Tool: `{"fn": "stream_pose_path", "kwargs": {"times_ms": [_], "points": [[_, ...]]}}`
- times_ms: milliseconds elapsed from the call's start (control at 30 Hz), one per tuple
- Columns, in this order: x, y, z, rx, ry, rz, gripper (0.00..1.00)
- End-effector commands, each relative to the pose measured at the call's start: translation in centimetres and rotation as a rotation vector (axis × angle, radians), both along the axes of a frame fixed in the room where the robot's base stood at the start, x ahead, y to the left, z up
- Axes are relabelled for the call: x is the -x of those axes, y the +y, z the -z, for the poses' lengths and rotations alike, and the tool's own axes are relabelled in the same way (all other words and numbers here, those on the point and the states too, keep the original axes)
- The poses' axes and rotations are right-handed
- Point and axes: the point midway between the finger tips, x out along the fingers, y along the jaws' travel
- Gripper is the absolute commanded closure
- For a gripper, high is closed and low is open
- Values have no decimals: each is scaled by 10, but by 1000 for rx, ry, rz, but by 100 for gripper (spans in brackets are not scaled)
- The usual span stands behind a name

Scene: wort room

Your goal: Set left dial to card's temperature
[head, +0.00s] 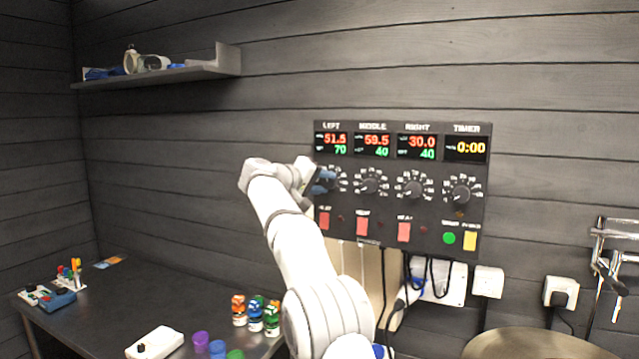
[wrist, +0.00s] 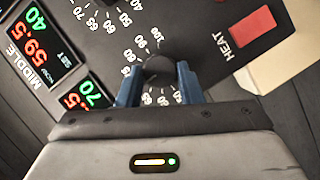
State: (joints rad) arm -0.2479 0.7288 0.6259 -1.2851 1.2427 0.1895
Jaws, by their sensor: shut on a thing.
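The left dial (head: 338,180) is at the left of the black control panel, partly hidden behind my gripper (head: 321,182). In the wrist view, my gripper (wrist: 159,84) has its blue fingers on both sides of the dark knob of the left dial (wrist: 160,67), shut on it. The left display (head: 331,144) reads 51.5 in red and 70 in green. I cannot make out a card with a readable temperature in either view.
The middle dial (head: 370,184), right dial (head: 413,188) and timer dial (head: 460,192) sit to the right. Red heat switches (head: 362,224) lie below. Small colored-cap bottles (head: 255,316) and a white device (head: 155,342) stand on the dark table. A kettle lid (head: 540,345) is at lower right.

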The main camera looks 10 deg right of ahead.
Motion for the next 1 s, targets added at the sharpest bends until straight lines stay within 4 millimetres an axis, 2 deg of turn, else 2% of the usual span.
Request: {"fn": "stream_pose_path", "kwargs": {"times_ms": [267, 300, 533, 833, 1000], "points": [[0, 0, -1, 1, -1, -3, 90], [0, 0, -1, 1, -1, -3, 65], [0, 0, 0, 1, 0, -1, 46], [2, 3, 0, 1, 0, -1, 45], [15, 22, -3, 0, -1, -4, 45]]}}
